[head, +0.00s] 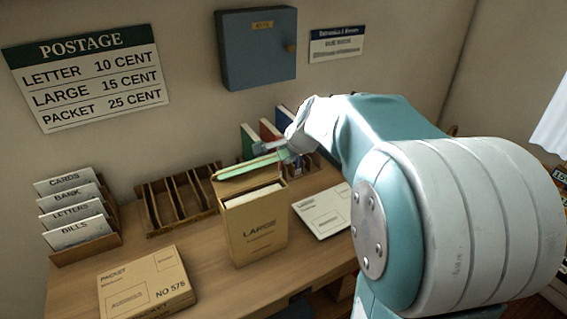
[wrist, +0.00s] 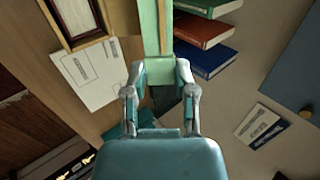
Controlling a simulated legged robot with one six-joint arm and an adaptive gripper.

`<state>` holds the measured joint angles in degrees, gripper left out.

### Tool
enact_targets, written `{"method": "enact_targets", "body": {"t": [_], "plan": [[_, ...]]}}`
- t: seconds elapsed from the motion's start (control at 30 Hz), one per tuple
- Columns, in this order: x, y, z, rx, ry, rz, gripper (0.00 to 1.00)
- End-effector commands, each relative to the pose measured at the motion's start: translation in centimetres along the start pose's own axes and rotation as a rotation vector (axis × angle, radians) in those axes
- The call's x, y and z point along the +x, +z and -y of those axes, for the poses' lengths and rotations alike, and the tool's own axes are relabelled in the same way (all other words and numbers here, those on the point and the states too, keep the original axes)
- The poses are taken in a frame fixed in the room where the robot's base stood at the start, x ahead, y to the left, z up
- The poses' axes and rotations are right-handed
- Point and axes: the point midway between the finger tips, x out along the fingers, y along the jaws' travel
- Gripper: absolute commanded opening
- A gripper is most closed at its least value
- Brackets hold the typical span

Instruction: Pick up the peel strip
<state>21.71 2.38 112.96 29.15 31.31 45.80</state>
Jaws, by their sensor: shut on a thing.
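The peel strip (head: 240,169) is a long, thin, pale green piece with a tan edge. In the head view it extends left from my gripper (head: 287,153), above the open top of the tan LARGE box (head: 258,232). In the wrist view the strip (wrist: 150,25) runs up from between the fingertips of my gripper (wrist: 158,70). My gripper is shut on the strip's near end. I cannot tell whether the strip touches the box.
A PACKET box (head: 147,285) lies at the front left. A letter rack (head: 85,250) and a slotted wooden rack (head: 180,200) stand behind. A white envelope (head: 322,211) lies right of the LARGE box, with upright books (head: 250,138) behind.

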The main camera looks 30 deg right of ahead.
Motion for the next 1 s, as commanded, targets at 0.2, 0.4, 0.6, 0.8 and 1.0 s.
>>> {"method": "enact_targets", "body": {"t": [0.2,0.4,0.6,0.8,1.0], "plan": [[-4.8,0.0,3.9,-0.003,-0.006,-0.003,0.21],[-9.4,-0.1,7.8,-0.003,-0.005,-0.003,0.21],[-14.0,-0.1,11.5,-0.001,-0.004,-0.002,0.21],[-17.3,0.0,14.1,-0.001,-0.001,-0.002,0.21],[-18.8,0.0,15.3,0.0,-0.001,-0.001,0.21]]}}
